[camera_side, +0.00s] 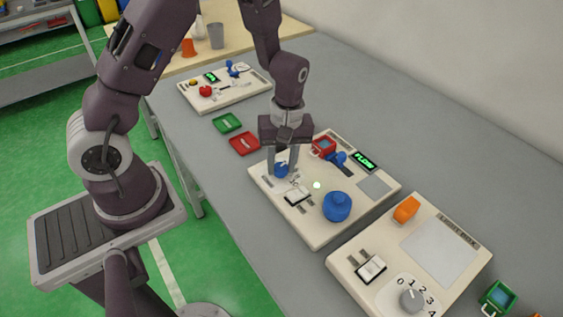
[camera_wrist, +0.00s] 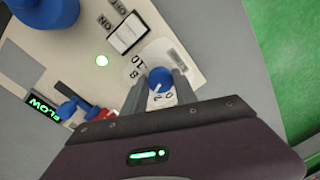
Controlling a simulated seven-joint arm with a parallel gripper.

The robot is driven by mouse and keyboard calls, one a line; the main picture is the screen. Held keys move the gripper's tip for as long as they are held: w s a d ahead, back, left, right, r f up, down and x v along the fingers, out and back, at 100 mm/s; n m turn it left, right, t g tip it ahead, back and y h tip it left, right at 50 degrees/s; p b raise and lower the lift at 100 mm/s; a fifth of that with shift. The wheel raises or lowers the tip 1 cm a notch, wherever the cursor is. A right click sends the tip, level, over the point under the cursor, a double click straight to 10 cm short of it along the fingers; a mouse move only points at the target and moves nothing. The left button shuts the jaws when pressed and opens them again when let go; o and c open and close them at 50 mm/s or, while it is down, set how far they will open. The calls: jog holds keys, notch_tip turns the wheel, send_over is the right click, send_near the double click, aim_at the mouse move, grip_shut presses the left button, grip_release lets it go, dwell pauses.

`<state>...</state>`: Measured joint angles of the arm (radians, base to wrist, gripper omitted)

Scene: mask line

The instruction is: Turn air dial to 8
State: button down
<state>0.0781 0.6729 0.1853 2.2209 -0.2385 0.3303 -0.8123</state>
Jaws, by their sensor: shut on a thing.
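The blue dial (camera_side: 281,170) sits at the left end of the middle cream panel (camera_side: 318,231). In the wrist view the dial (camera_wrist: 159,77) has a white pointer mark facing the lower side of the picture. Numbers are printed around it; a 10 and an 8 can be read on its left, and those below it are partly covered. My gripper (camera_side: 283,167) points down over the dial and is shut on it, one finger on each side, as the wrist view also shows (camera_wrist: 158,88).
Beside the dial are a white rocker switch (camera_side: 297,195) marked ON and OFF, a lit pale green lamp (camera_side: 317,185) and a large blue knob (camera_side: 337,206). A green FLOW display (camera_side: 364,161), a blue part and a red part (camera_side: 323,147) are farther back. Another panel (camera_side: 447,214) stands right.

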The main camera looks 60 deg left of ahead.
aim_at(282, 169)
jog(key=shift+m, duration=0.3)
jog(key=m, duration=1.1)
jog(key=shift+s+m+t, duration=0.1)
jog(key=shift+m+t, duration=0.3)
dwell(0.4)
jog(key=c, duration=1)
grip_release()
jog(key=shift+o, duration=0.2)
jog(key=r, duration=0.7)
jog(key=shift+d, duration=0.3)
jog(key=shift+r, duration=0.1)
